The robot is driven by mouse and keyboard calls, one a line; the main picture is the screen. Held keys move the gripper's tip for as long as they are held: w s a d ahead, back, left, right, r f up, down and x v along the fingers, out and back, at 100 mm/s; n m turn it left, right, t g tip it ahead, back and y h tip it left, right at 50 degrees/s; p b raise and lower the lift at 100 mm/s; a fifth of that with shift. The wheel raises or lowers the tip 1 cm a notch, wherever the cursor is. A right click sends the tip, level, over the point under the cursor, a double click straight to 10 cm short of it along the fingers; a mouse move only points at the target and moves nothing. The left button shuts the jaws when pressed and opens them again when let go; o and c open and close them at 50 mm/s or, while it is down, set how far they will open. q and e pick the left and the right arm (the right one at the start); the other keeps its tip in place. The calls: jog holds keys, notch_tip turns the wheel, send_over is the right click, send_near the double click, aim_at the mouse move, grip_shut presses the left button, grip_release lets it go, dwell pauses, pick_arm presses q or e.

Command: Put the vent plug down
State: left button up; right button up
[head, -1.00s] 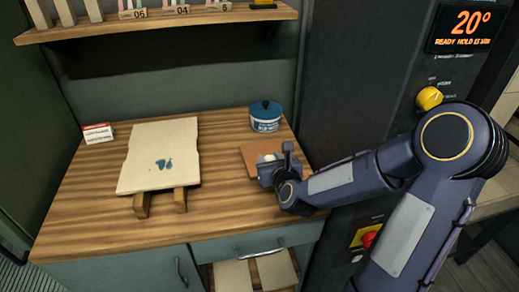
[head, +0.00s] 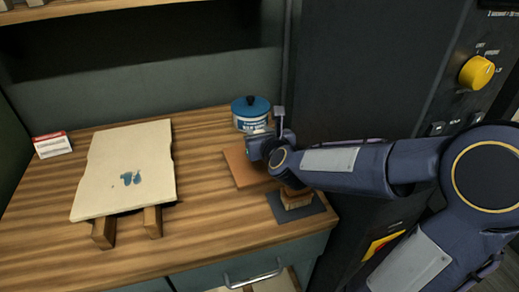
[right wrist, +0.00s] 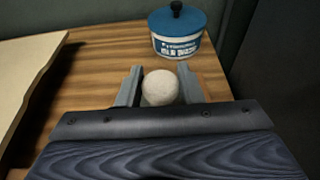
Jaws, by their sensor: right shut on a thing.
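The vent plug looks like a pale, rounded, speckled piece (right wrist: 160,88) in the right wrist view. My right gripper (right wrist: 159,74) is shut on it, with one grey finger on each side. In the head view my right gripper (head: 266,142) is over the back right part of a flat brown tile (head: 240,170), just in front of a blue-lidded tub (head: 250,112). The plug is mostly hidden there, and I cannot tell its height above the tile. My left gripper is not in view.
The tub also shows in the right wrist view (right wrist: 178,32). A dark mat (head: 314,207) with a wooden block (head: 296,199) lies at the right edge. A cream slab (head: 130,165) rests on wooden supports at left. Bare worktop lies between slab and tile.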

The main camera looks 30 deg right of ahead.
jog(key=shift+f+b, duration=0.4)
jog(key=shift+f, duration=1.35)
jog(key=shift+f, duration=0.1)
jog(key=o, duration=1)
jog(key=shift+o, duration=0.2)
